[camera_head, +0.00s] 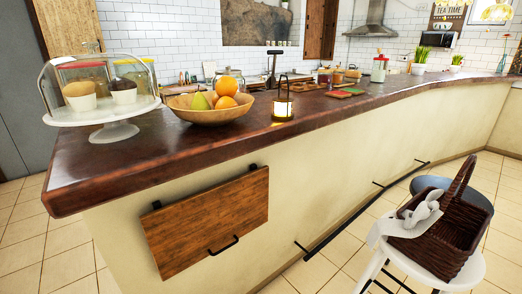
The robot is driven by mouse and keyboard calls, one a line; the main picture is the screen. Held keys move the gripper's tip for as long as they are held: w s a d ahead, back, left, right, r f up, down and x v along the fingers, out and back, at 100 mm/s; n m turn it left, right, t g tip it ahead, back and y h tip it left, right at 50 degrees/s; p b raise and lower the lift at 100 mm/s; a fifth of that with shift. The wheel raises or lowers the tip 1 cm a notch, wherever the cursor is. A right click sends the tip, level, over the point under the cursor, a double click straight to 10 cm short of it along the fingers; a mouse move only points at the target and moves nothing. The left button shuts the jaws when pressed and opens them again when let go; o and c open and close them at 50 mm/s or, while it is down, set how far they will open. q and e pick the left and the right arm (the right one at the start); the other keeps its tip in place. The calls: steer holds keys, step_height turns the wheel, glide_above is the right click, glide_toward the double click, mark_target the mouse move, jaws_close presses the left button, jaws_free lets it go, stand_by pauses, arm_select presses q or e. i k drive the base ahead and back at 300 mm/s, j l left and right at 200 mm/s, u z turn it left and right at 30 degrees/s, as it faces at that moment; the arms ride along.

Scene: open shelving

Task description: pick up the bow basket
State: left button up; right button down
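The bow basket (451,238) is a dark brown woven basket with a tall arched handle, at the lower right of the head view. A white bow or cloth (421,215) sits on its left side. The basket stands on a round white stool (471,272) and is slightly turned. Its underside is hidden by its own walls. Neither of my grippers shows in this view.
A brown-topped counter (160,150) runs across the view, holding a cake stand (115,131), a fruit bowl (183,114) and a lantern (283,106). A dark stool seat (430,183) is behind the basket. Tiled floor (335,262) is open left of the white stool.

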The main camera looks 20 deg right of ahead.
mark_target(439, 229)
steer(key=z, duration=1.95)
steer(key=i+l+u, duration=0.15)
steer(key=u, duration=0.3)
steer(key=i+l+u, duration=0.1)
steer(key=l+u, duration=0.35)
steer(key=j, duration=0.1)
